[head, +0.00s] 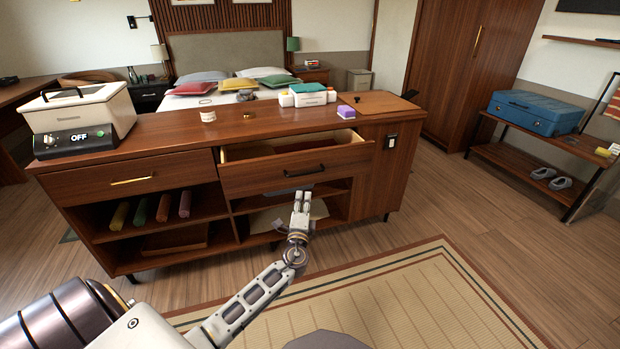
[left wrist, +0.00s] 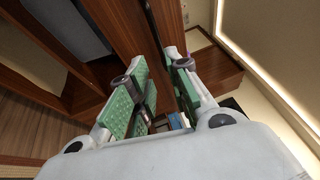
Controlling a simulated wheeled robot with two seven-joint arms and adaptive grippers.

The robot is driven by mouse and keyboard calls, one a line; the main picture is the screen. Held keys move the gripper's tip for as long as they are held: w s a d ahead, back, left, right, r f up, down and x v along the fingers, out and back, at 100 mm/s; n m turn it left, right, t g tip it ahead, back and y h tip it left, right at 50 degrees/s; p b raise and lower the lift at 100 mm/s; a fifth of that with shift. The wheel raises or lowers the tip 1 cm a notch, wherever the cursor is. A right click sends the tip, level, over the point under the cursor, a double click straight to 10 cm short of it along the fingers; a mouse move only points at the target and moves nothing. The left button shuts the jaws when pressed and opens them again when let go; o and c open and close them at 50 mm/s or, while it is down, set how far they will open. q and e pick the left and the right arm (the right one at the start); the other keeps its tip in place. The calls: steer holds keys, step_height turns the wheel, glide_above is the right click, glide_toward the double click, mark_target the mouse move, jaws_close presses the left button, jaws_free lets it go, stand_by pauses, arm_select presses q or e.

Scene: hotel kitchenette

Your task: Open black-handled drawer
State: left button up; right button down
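The black-handled drawer (head: 255,183) is the right one of two in the wooden cabinet. In the head view it stands pulled out, with its pale inside showing, and it looks empty where I can see in. Its black bar handle (head: 305,171) is on the middle of the front. My left gripper (head: 302,194) is just below the handle in the picture, in front of the open shelf, and does not appear to hold the handle. In the left wrist view the left gripper (left wrist: 162,85) has its green-padded fingers apart. My right gripper is not in view.
The other drawer (head: 125,180), with a gold handle, is shut. The cabinet top (head: 235,130) bears a white appliance (head: 80,112), a small tub (head: 208,115), a caddy (head: 307,95) and a purple-topped block (head: 346,112). A striped rug (head: 390,305) lies on clear floor in front.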

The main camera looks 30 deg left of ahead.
mark_target(307, 173)
arm_select(q)
steer(key=shift+w, duration=0.1)
stand_by(0.3)
